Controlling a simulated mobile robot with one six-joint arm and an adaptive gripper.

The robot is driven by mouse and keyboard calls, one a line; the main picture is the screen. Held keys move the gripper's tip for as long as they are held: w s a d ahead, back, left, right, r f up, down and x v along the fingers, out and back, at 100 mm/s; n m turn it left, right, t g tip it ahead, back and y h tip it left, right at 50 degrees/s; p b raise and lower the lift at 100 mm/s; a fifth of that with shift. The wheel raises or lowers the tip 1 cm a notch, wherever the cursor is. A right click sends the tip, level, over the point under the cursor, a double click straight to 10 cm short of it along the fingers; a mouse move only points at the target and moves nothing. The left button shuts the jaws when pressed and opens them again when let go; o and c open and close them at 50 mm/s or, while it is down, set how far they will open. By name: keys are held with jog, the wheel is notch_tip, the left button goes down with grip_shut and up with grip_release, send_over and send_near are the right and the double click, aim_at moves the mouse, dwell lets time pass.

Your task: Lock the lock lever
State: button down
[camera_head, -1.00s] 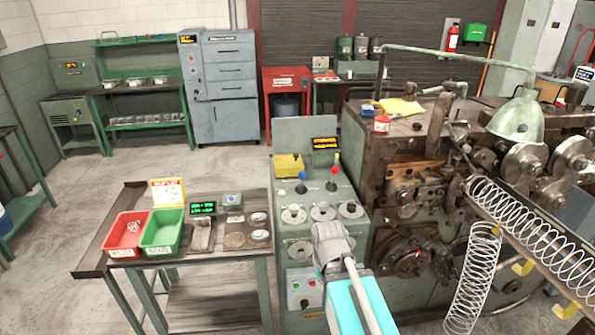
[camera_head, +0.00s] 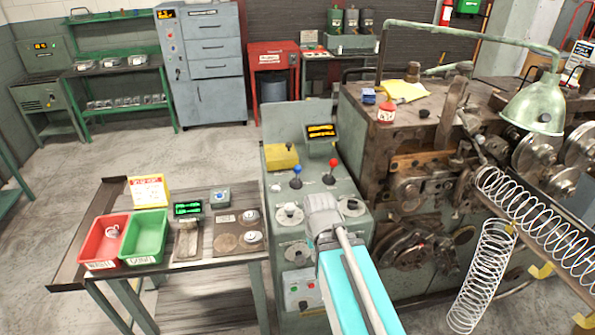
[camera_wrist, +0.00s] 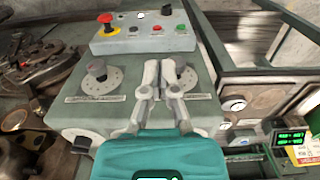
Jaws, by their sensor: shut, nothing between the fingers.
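The grey-green control console (camera_head: 285,240) stands in the middle of the head view. Two upright levers rise from its top, one with a blue knob (camera_head: 296,170) and one with a red knob (camera_head: 332,165). Neither is labelled readably, so I cannot tell which is the lock lever. My gripper (camera_head: 320,198) is shut and empty over the console's dials, in front of the red-knobbed lever and apart from it. In the wrist view my gripper (camera_wrist: 159,68) is close to a round dial (camera_wrist: 188,77). Contact there cannot be told. I make out no lever in the wrist view.
A yellow box (camera_head: 281,157) and a small display (camera_head: 321,131) sit at the console's back. The coiler machine (camera_head: 400,165) stands close on the right. A table with red (camera_head: 104,243) and green (camera_head: 144,236) bins is on the left. A red emergency button (camera_wrist: 105,19) tops a button box.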

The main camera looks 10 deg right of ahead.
aim_at(297, 174)
jog(key=shift+d, duration=0.1)
jog(key=w+d+r+m+t+p, duration=0.1)
jog(key=w+r+m+t+p, duration=0.1)
jog(key=w+r+m+p, duration=0.5)
jog(key=w+d+r+m+t+p, duration=0.1)
jog(key=w+r+m+t+p, duration=0.2)
jog(key=w+r+m+p, duration=0.4)
jog(key=w+r+m, duration=0.1)
jog(key=w+r, duration=0.1)
jog(key=w, duration=0.5)
jog(key=shift+d+y, duration=0.4)
jog(key=shift+f, duration=0.2)
jog(key=b+x, duration=0.9)
jog(key=x, duration=0.1)
jog(key=shift+f, duration=0.15)
jog(key=w, duration=0.2)
jog(key=w+r, duration=0.1)
jog(key=w, duration=0.1)
jog(key=shift+a+p, duration=0.3)
jog(key=shift+a, duration=0.05)
